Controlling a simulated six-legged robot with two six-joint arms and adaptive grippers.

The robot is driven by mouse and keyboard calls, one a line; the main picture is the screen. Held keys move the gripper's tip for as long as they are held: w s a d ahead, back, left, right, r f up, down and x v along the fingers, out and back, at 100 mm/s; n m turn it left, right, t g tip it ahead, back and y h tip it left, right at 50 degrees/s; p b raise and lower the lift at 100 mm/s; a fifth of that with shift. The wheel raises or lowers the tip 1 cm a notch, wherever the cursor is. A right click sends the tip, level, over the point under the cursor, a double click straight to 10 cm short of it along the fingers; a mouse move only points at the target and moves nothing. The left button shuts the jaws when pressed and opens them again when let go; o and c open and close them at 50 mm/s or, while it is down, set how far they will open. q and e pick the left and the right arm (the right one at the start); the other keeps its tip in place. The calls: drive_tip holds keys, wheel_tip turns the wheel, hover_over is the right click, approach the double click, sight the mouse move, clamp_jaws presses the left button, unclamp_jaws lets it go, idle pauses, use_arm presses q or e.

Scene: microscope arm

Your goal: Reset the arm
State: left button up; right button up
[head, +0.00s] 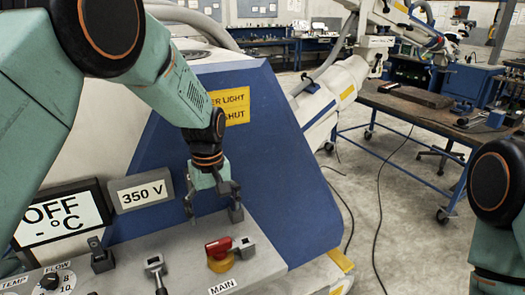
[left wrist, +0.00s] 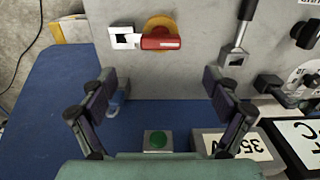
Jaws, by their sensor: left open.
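My left gripper (head: 212,205) is open and empty, pointing down in front of the blue sloped panel, above the grey control ledge. In the left wrist view its fingers (left wrist: 160,88) are spread wide with nothing between them. A red rotary handle on a yellow disc (head: 219,253) sits on the ledge by the MAIN label, below the gripper. It also shows in the left wrist view (left wrist: 161,43), ahead of the fingertips and apart from them. A green button (left wrist: 155,140) in a grey box shows on the blue panel in that view. My right gripper is out of view.
Lever switches (head: 155,268) and a FLOW knob (head: 49,280) stand left of the red handle. Displays read 350 V (head: 146,192) and OFF °C (head: 62,218). A white jointed arm (head: 340,92) and a workbench (head: 410,103) stand behind. Cables lie on the floor.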

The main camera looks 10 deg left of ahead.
sight(218, 242)
use_arm(q)
wheel_tip(218, 242, down, 11)
drive_tip(key=shift+r, duration=0.1)
idle(0.3)
